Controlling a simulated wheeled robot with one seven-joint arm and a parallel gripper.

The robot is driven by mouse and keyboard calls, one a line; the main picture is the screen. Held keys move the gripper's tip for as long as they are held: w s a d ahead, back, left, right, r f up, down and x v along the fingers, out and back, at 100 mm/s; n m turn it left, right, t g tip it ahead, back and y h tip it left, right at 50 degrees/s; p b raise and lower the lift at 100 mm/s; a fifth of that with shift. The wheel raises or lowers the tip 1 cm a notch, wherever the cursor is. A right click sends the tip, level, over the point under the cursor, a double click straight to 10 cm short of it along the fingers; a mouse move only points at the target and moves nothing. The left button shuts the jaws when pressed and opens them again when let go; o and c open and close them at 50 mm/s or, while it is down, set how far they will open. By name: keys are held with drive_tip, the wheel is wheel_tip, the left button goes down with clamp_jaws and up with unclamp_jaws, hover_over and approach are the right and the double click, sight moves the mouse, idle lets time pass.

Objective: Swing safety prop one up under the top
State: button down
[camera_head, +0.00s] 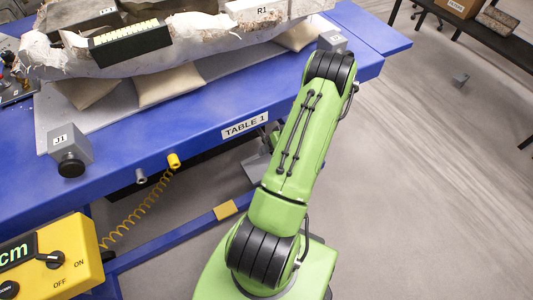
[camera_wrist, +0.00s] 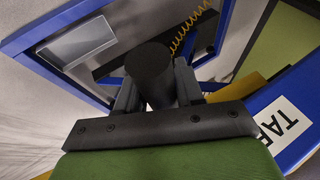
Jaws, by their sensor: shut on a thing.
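The blue table top (camera_head: 375,45) marked TABLE 1 spans the head view; its blue edge and label also show in the wrist view (camera_wrist: 290,120). In the wrist view my gripper (camera_wrist: 157,88) has its grey fingers on either side of a black round-ended cylinder (camera_wrist: 150,70), shut on it. I cannot tell whether this cylinder is the handle of safety prop one. In the head view my arm hides most of the gripper and what it holds. A blue lower bar (camera_head: 190,229) with a yellow patch (camera_head: 225,210) runs below the table top.
A pale fossil block (camera_head: 205,40) rests on cushions (camera_head: 170,85) on the table. Jack J1 (camera_head: 72,146) stands near the front edge, another grey jack (camera_head: 332,40) farther right. A yellow control box (camera_head: 55,258) and coiled cord (camera_head: 135,212) are at left. Open floor (camera_head: 430,180) lies right.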

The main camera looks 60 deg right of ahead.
drive_tip(key=shift+d+r, duration=0.2)
drive_tip(key=shift+r, duration=0.4)
drive_tip(key=shift+d+r, duration=0.15)
drive_tip(key=shift+r, duration=0.4)
drive_tip(key=c, duration=0.8)
unclamp_jaws()
drive_tip(key=shift+s, duration=0.15)
drive_tip(key=shift+f, duration=0.1)
drive_tip(key=shift+a, duration=0.1)
drive_tip(key=p+v, duration=0.2)
drive_tip(key=v, duration=1.3)
drive_tip(key=shift+s+r+p, duration=0.25)
drive_tip(key=shift+s+p, duration=0.05)
